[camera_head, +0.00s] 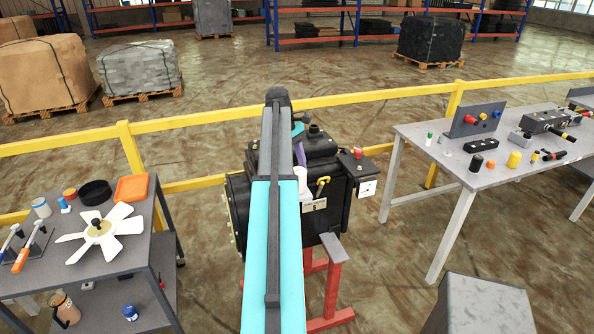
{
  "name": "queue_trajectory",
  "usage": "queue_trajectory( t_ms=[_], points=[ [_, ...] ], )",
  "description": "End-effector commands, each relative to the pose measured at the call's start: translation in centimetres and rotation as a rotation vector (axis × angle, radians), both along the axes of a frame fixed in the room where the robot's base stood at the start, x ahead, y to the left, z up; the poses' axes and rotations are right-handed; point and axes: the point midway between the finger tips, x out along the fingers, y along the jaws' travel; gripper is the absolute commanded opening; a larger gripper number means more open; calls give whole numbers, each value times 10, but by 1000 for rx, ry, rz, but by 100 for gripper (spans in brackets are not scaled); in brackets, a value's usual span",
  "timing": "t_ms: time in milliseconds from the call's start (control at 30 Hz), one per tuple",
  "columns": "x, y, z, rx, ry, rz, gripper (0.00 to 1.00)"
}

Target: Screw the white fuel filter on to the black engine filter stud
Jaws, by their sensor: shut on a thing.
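The black engine (325,205) stands on a red stand in the middle, partly behind my arm. The white fuel filter (305,186) is upright against the engine's near side, just right of my arm. My gripper (301,166) is at the filter's top, shut on it and mostly hidden by my arm. The black filter stud is hidden, so I cannot tell whether the filter touches it or how far the threads are engaged.
A grey cart (140,252) at left holds a white fan (100,232), an orange tray (132,188) and small parts. A workbench (470,175) with several fittings stands at right. Yellow rails (370,97) run behind the engine. A grey block (485,305) is at front right.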

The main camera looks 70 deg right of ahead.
Motion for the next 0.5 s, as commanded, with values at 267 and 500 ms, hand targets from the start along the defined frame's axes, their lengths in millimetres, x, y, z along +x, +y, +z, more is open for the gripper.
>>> queue_trajectory(
  t_ms=[267,500],
  points=[
    [-1,4,-6,13,2,-4,12],
    [0,2,-6,14,0,-107,12]
  ],
)
